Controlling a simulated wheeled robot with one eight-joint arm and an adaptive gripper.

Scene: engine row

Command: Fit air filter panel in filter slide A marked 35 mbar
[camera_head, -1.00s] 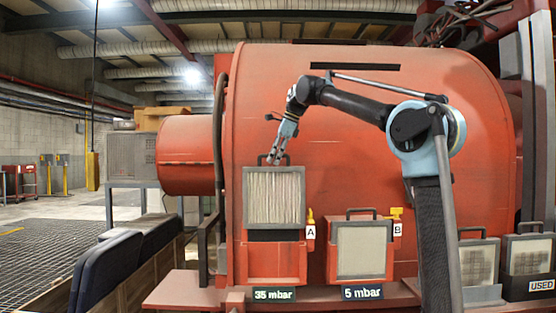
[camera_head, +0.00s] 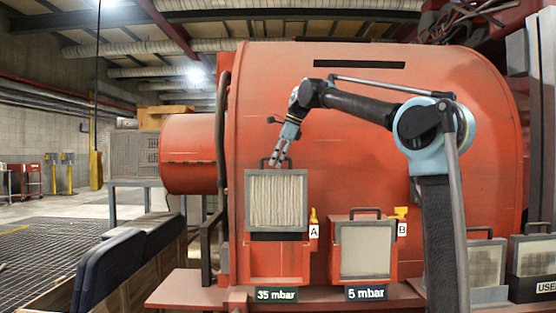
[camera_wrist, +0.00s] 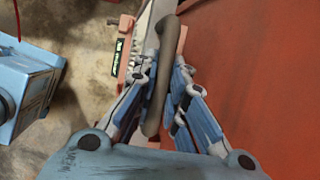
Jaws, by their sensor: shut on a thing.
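The air filter panel (camera_head: 277,200), pale pleats in a grey frame, hangs upright above filter slide A (camera_head: 276,265). Its lower edge is just over a dark strip at the top of the slide's red front. I cannot tell whether any of it is inside the slide. My gripper (camera_head: 278,161) is shut on the panel's top handle. In the wrist view the fingers (camera_wrist: 168,95) close around the dark handle (camera_wrist: 157,85).
Slide B (camera_head: 366,250), with a filter in it, stands to the right over a "5 mbar" plate (camera_head: 366,293). Its yellow lever (camera_head: 399,213) is at its upper right. Used filters (camera_head: 532,262) stand at far right. The large red housing (camera_head: 380,140) is close behind my arm.

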